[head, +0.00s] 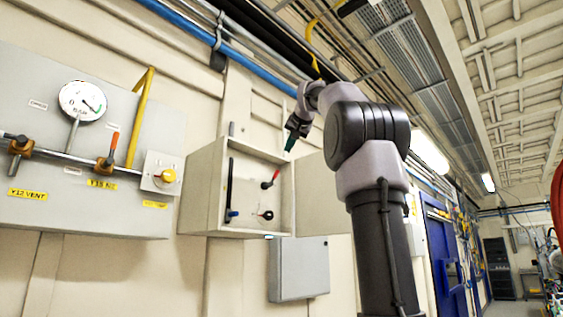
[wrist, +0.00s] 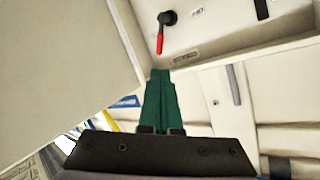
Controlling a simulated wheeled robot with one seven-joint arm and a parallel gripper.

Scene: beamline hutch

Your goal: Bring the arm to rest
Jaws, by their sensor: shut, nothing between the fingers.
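My gripper (head: 291,142) is raised in front of the open wall box, near its upper right. Its green fingers are together with nothing between them, as the wrist view (wrist: 160,88) shows. The box (head: 207,187) has its door (head: 325,205) swung open to the right. Inside it are a red-handled lever (head: 271,179), a small dark knob (head: 266,214) and a long black handle (head: 229,190) on the left. The red-handled lever also shows in the wrist view (wrist: 160,42), beyond the fingertips and apart from them.
A grey panel (head: 60,130) on the left carries a gauge (head: 83,101), a pipe with valves and a yellow knob (head: 166,177). A closed grey box (head: 300,270) hangs below the open one. Blue pipes (head: 240,62) run overhead. A blue door (head: 442,250) stands at the right.

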